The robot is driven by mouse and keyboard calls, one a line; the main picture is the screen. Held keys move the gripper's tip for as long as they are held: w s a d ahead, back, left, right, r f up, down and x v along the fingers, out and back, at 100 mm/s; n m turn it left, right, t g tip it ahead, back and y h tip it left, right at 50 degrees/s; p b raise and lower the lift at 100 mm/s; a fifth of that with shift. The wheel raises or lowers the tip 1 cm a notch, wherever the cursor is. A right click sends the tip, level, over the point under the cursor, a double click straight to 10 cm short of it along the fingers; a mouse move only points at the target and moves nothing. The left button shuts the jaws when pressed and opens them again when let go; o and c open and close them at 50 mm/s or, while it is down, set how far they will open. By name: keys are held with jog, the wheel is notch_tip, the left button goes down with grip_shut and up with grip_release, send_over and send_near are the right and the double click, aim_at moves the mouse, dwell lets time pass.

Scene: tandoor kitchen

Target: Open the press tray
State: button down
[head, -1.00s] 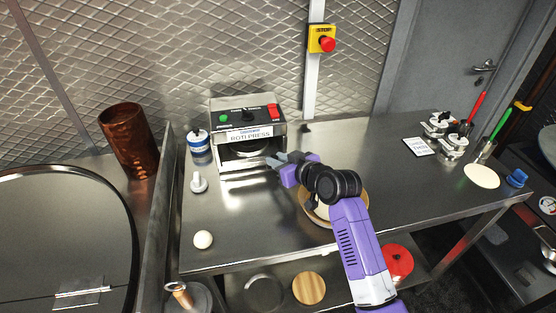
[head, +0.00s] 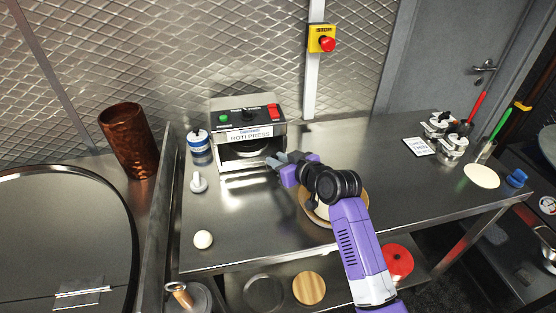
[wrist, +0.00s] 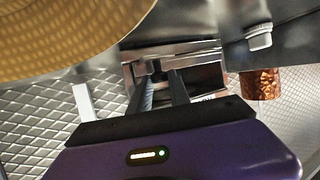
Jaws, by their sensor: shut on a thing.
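The roti press (head: 249,130) is a steel box with a labelled front and a dark opening below. Its press tray (head: 250,166) sits low in that opening, with a dark round plate above it. My gripper (head: 276,160) is at the right front of the opening. In the wrist view, my gripper (wrist: 161,76) has both fingers at the press front (wrist: 180,52), shut on a small part of the tray. The exact grip point is small and partly hidden by the fingers.
A blue-and-white container (head: 199,147) and a white stamp-like tool (head: 198,183) stand left of the press. A dough ball (head: 203,239) lies at the front left. The counter's middle right is clear.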

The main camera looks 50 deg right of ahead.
jog(key=shift+s, duration=0.1)
dwell(0.4)
jog(key=s+a, duration=0.3)
jog(key=s, duration=0.1)
jog(key=s+a+p, duration=0.1)
jog(key=s+a, duration=0.2)
jog(key=s, duration=0.2)
jog(key=s+a, duration=0.3)
jog(key=s, duration=0.1)
jog(key=shift+s+a+p, duration=0.1)
jog(key=shift+s+p, duration=0.15)
jog(key=shift+p, duration=0.15)
jog(key=c, duration=1.3)
grip_release()
jog(key=shift+o, duration=0.2)
jog(key=b+v, duration=0.1)
jog(key=v, duration=0.5)
jog(key=shift+s, duration=0.2)
jog(key=shift+s+a+r, duration=0.2)
jog(key=shift+s+r, duration=0.2)
jog(key=shift+s, duration=0.2)
